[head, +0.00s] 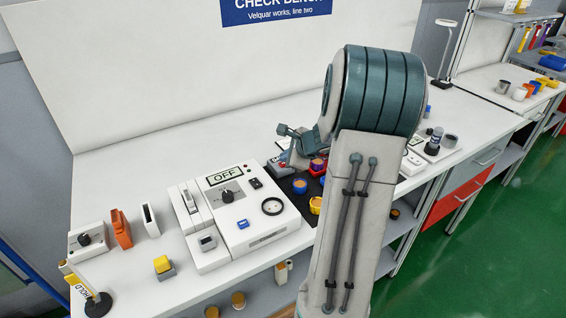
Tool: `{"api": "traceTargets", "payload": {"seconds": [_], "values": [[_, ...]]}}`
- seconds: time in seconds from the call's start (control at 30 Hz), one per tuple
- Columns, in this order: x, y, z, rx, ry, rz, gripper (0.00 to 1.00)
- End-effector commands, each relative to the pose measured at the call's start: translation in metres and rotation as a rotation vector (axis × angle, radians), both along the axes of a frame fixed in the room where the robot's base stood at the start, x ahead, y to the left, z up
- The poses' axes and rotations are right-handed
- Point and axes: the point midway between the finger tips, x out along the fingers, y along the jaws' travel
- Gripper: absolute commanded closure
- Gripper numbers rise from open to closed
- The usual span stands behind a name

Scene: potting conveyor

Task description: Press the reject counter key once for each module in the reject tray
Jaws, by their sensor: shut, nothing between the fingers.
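A dark tray or mat (287,190) lies on the white bench right of a tester with an OFF display. I cannot make out a reject label or the counter key. My gripper (284,131) is above the back of the dark area, near a small red labelled item (281,164). Its fingertips are hard to make out.
The tester (270,235) has a knob, a black ring and a blue button (242,223). Left of it stand a yellow-topped block (163,266), an orange holder (121,230) and a knob box (88,241). Cylinders (449,141) stand at the right.

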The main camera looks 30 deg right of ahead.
Motion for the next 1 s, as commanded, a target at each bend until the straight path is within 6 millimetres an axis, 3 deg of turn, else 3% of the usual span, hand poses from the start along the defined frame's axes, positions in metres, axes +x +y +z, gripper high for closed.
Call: {"api": "traceTargets", "payload": {"seconds": [0.53,1.0], "values": [[0.0,0.0,0.012,0.0,-0.001,0.0,1.0],[0.0,0.0,0.057,-0.001,-0.001,0.0,1.0]]}}
